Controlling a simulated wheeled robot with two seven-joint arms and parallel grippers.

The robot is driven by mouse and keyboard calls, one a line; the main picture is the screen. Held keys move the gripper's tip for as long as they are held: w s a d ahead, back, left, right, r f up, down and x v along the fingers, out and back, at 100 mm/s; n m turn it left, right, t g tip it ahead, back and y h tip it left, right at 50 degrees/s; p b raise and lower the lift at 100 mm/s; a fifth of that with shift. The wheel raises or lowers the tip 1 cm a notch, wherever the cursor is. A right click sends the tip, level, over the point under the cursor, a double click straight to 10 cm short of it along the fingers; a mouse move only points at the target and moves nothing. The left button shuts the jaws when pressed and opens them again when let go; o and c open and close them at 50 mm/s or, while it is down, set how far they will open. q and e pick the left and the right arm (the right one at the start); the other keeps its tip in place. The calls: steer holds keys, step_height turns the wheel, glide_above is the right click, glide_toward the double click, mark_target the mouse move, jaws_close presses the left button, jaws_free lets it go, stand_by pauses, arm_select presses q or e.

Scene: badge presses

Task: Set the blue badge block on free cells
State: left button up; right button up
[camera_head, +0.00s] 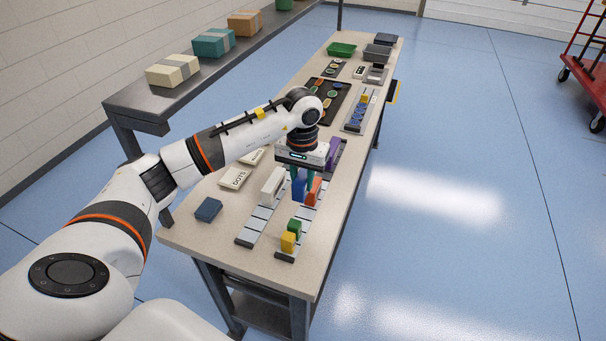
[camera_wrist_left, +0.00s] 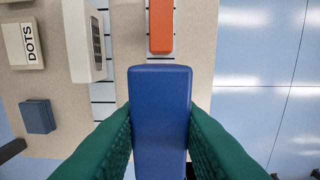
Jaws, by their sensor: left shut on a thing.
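My left gripper (camera_head: 301,194) is shut on the blue badge block (camera_head: 299,186), which hangs upright between its green fingers. In the left wrist view the blue block (camera_wrist_left: 160,115) fills the space between the fingers. Two grey celled strips lie below: a left strip (camera_head: 254,228) and a right strip (camera_head: 308,216). A white block (camera_head: 272,184) stands on the left strip. An orange block (camera_head: 314,191), a green block (camera_head: 294,227) and a yellow block (camera_head: 288,242) stand along the right strip. Bare cells show between the orange and green blocks. The block's underside is hidden.
A purple block (camera_head: 334,150) stands behind my gripper. A DOTS card (camera_head: 236,178) and a dark blue box (camera_head: 208,210) lie on the left of the table (camera_head: 195,234). A dark tray of badges (camera_head: 342,92) lies farther back. The table's right edge is near the right strip.

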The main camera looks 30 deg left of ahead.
arm_select(q)
steer(key=shift+s, duration=0.15)
steer(key=shift+f, duration=0.2)
steer(key=shift+w+f+b, duration=0.2)
steer(key=shift+f+b, duration=0.05)
steer(key=shift+f, duration=0.3)
steer(key=shift+w+f+b, duration=0.15)
steer(key=shift+f+b, duration=0.05)
steer(key=shift+f, duration=0.3)
step_height(320, 180, down, 6)
steer(key=b, duration=0.4)
steer(key=shift+b, duration=0.35)
steer(key=shift+s+f+b, duration=0.1)
steer(key=shift+f+b, duration=0.45)
steer(key=shift+f, duration=0.1)
arm_select(e)
step_height(320, 180, down, 7)
steer(key=shift+s+d+r, duration=0.2)
steer(key=shift+s, duration=0.1)
arm_select(q)
steer(key=shift+f+b, duration=0.25)
steer(key=shift+b, duration=0.05)
arm_select(e)
steer(key=shift+a+f, duration=0.1)
steer(key=shift+f, duration=0.2)
arm_select(q)
steer(key=o, duration=1.1)
steer(key=shift+c, duration=0.2)
arm_select(e)
steer(key=shift+w, duration=0.1)
